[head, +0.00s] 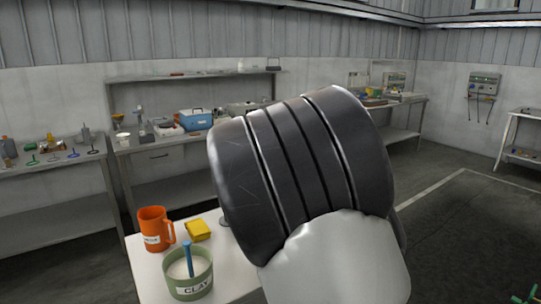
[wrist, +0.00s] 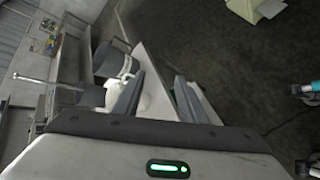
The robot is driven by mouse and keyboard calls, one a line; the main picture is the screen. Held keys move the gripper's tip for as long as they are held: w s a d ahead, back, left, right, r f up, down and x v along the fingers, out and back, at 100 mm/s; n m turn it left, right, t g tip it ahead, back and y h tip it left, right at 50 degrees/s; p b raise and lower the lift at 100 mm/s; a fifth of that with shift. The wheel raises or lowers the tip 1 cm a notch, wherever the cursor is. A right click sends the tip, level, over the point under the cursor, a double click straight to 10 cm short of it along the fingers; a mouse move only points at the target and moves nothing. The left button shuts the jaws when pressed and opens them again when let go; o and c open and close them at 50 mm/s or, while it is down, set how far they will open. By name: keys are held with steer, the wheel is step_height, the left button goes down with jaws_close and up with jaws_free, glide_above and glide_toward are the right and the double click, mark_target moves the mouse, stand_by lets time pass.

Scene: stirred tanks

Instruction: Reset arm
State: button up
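My gripper (wrist: 159,76) shows in the wrist view with its two grey fingers apart and no object seen held between them. Beyond the fingers is a pale surface edge and a dark floor. In the head view a large black and white part of my arm fills the middle, and my gripper cannot be made out there. A green tub labelled CLAY (head: 188,284) stands on a white table (head: 150,270) at the lower left, with a blue stick (head: 188,256) upright in its pale contents. An orange jug (head: 153,230) and a yellow block (head: 198,230) stand behind it.
A long bench (head: 125,149) along the back wall carries a blue box (head: 195,119) and small items. Another bench (head: 60,162) at left holds several small tools. A wall panel (head: 484,84) hangs at right. The floor (head: 450,235) at right is largely clear.

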steer(key=s+d+r+m+g+y, duration=0.1)
steer(key=s+m+y, duration=0.1)
steer(key=s+m, duration=0.3)
steer(key=s+d+r+m+g+y, duration=0.1)
steer(key=s+d+m+g+y, duration=0.1)
steer(key=s, duration=0.6)
steer(key=s+a+r+m+t+y, duration=0.1)
steer(key=s+a+r+m+y, duration=0.2)
steer(key=s, duration=0.6)
steer(key=s+a+r+m+y, duration=0.15)
steer(key=s+a+m, duration=0.25)
steer(key=s, duration=0.6)
step_height(320, 180, down, 11)
steer(key=b, duration=1.1)
step_height(320, 180, up, 26)
steer(key=p, duration=2.5)
steer(key=shift+a+r+m+p, duration=0.15)
steer(key=shift+a+m+p, duration=0.15)
steer(key=shift+p, duration=0.1)
